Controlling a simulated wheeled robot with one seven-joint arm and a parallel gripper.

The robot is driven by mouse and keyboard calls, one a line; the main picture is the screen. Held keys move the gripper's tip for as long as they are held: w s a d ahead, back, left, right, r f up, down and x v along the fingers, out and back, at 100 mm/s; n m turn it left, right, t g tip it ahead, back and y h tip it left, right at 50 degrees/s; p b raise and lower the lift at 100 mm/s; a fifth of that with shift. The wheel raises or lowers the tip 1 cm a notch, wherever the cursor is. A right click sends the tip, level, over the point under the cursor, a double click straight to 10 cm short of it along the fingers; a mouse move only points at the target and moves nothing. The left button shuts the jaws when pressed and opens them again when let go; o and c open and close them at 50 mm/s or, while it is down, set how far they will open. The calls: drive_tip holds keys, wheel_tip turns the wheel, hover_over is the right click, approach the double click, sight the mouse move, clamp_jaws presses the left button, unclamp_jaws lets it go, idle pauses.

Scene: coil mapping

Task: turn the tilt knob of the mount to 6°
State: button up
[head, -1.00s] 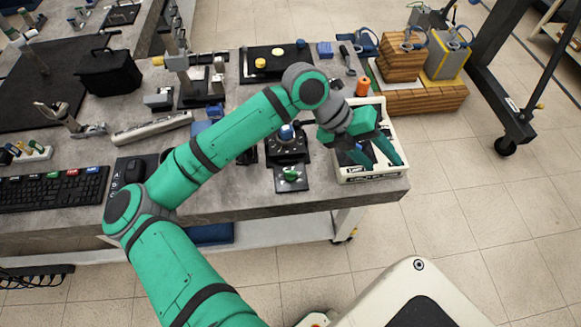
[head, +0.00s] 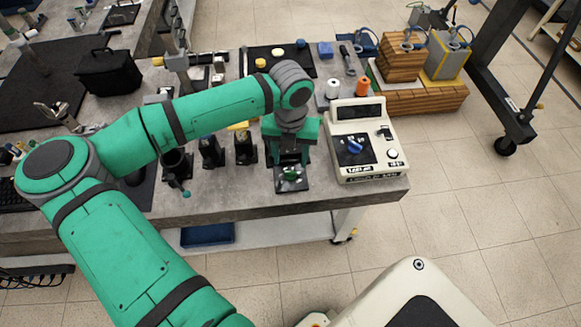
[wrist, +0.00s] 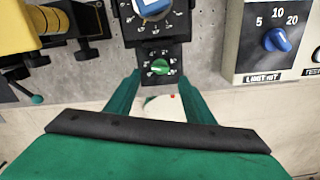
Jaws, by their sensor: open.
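The black mount carries a green knob (head: 290,175) on its front plate (head: 303,185), near the table's front edge. In the wrist view the green knob (wrist: 160,67) sits on a dial plate with small white marks that I cannot read. A blue-topped knob (wrist: 150,7) shows further up the mount, cut by the frame's top edge. I cannot read which knob is labelled tilt. My gripper (wrist: 160,78) is open, its two green fingers to either side of the plate's lower part, just below the green knob. Nothing is held. My gripper hides much of the mount in the head view.
A white box (head: 378,165) with a blue dial stands close on the right. Black fixtures (head: 211,151) stand close on the left. White and orange spools (head: 333,88) stand behind the box. The table's front edge is close.

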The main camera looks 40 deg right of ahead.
sight(291, 172)
drive_tip(key=shift+f, duration=3.1)
drive_tip(key=c, duration=1)
